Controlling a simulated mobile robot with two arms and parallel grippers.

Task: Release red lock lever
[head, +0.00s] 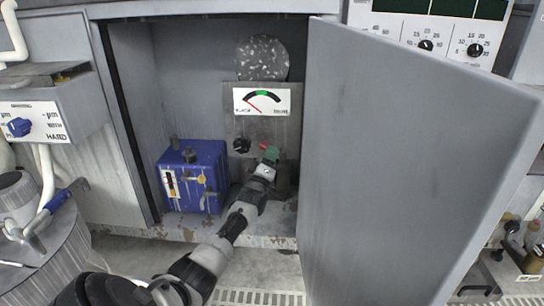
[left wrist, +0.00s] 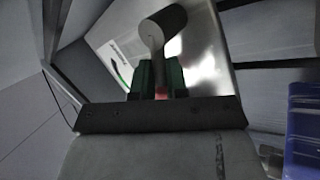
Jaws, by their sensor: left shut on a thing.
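The red lock lever (head: 263,146) sits on the grey panel (head: 238,124) inside the open cabinet, below the gauge. My left gripper (head: 270,154) reaches into the cabinet, and its green fingertips are at the lever. In the left wrist view, the green fingers of my left gripper (left wrist: 161,77) are closed around the lever, whose red part (left wrist: 161,92) shows between them. A grey stem and round hub (left wrist: 162,27) stand beyond the fingertips. The fingers hide most of the lever. My right gripper is not in view.
A black knob (head: 242,146) is just left of the lever, under the gauge (head: 262,101). A blue box (head: 194,178) stands on the cabinet floor to the left. The open grey door (head: 405,165) closes off the right side. A speckled disc (head: 263,58) is above.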

